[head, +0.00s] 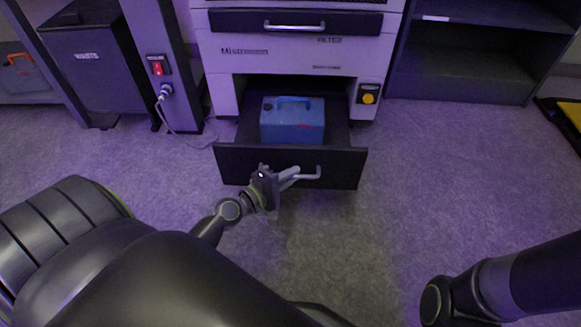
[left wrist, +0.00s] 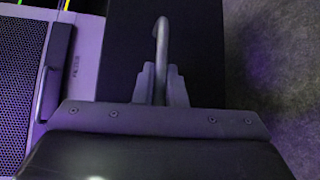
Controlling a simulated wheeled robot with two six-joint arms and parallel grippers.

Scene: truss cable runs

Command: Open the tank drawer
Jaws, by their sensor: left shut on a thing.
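The tank drawer (head: 230,165) is the dark lower drawer of the white cabinet, and it stands pulled out toward me. A blue tank (head: 292,122) with a handle on top sits inside it. The drawer's grey bar handle (head: 308,176) runs across its front. My left gripper (head: 287,178) is at the left part of this handle and shut on it. In the left wrist view the handle (left wrist: 162,45) passes between my left gripper's two fingers (left wrist: 160,85). My right arm shows at the lower right in the head view, but its gripper is out of view.
Above is a shut filter drawer (head: 295,22) with its own handle. A yellow button (head: 368,97) is right of the opening. A waste bin (head: 95,75) and a red switch (head: 158,68) with a cable are at left. The floor right of the drawer is clear.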

